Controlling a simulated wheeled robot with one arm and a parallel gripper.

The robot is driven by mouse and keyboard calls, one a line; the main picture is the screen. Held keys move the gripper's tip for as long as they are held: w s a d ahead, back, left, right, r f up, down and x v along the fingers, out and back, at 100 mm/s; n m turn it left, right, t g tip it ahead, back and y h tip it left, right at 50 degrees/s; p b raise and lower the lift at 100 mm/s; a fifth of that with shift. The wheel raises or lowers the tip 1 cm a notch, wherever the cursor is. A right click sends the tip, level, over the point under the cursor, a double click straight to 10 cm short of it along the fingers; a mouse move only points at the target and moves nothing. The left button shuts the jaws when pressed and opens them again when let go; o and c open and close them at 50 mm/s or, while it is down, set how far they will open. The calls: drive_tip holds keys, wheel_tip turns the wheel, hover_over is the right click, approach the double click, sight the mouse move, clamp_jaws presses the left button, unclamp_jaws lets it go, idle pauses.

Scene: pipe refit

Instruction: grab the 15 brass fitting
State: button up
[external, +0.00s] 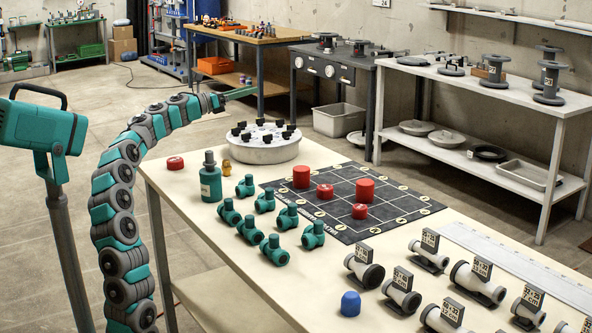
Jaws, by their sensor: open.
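A small brass-coloured fitting (226,168) stands on the near workbench, just right of a teal bottle (210,180). It is too small to read any number on it. My gripper (240,94) is at the end of the raised, curved teal and grey arm. It is open and points to the right, with nothing seen between its jaws. In the picture it is well above the brass fitting and apart from it.
A round pale tray (263,150) with black pieces stands behind the fitting. Several teal pipe fittings (251,231) are in front. A red cap (175,163) lies left. A dark grid mat (390,211) with red pieces and several grey labelled pipe fittings (364,268) are right.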

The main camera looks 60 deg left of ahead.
drive_tip(key=g, duration=0.1)
hover_over(235, 174)
drive_tip(key=d, duration=0.2)
wheel_tip(235, 174, down, 6)
drive_tip(key=r, duration=0.1)
drive_tip(key=s+a+f+g+b, duration=0.1)
drive_tip(key=f, duration=0.5)
drive_tip(key=s+a+f+m+g, duration=0.1)
drive_tip(key=s+f+g, duration=0.1)
drive_tip(key=f, duration=0.4)
drive_tip(key=s+a+f+g+y+b, duration=0.1)
drive_tip(key=f+g, duration=0.1)
drive_tip(key=f, duration=0.5)
drive_tip(key=shift+s+f+m+b, duration=0.1)
drive_tip(key=shift+s+m+b, duration=0.1)
drive_tip(key=shift+m+b, duration=0.1)
drive_tip(key=shift+w+f, duration=0.3)
drive_tip(key=shift+w, duration=0.05)
drive_tip(key=shift+x, duration=2.05)
clamp_jaws()
